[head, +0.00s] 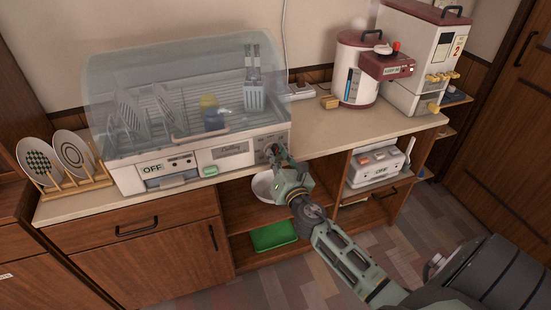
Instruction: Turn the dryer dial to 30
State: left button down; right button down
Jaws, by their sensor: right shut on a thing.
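The dish dryer (224,152) stands on the counter at the left, its clear domed cover closed over racks with dishes. My right gripper (275,152) is at the right end of the front panel, where the dial is. It is shut on the dial, which is mostly hidden by the fingers. I cannot read the dial's setting. My left gripper is not in view.
A plate rack (80,183) with two plates stands left of the dryer. A hot-water pot (349,70) and a rice dispenser (420,55) stand at the right. A white bowl (263,186) and green tray (273,235) are on shelves below. The counter between dryer and pot is mostly clear.

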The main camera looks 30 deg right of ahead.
jog(key=m+p, duration=0.2)
jog(key=m, duration=2)
jog(key=shift+r, duration=0.2)
jog(key=shift+m, duration=0.3)
jog(key=c, duration=1.8)
grip_release()
jog(key=shift+s, duration=0.1)
jog(key=v, duration=1.2)
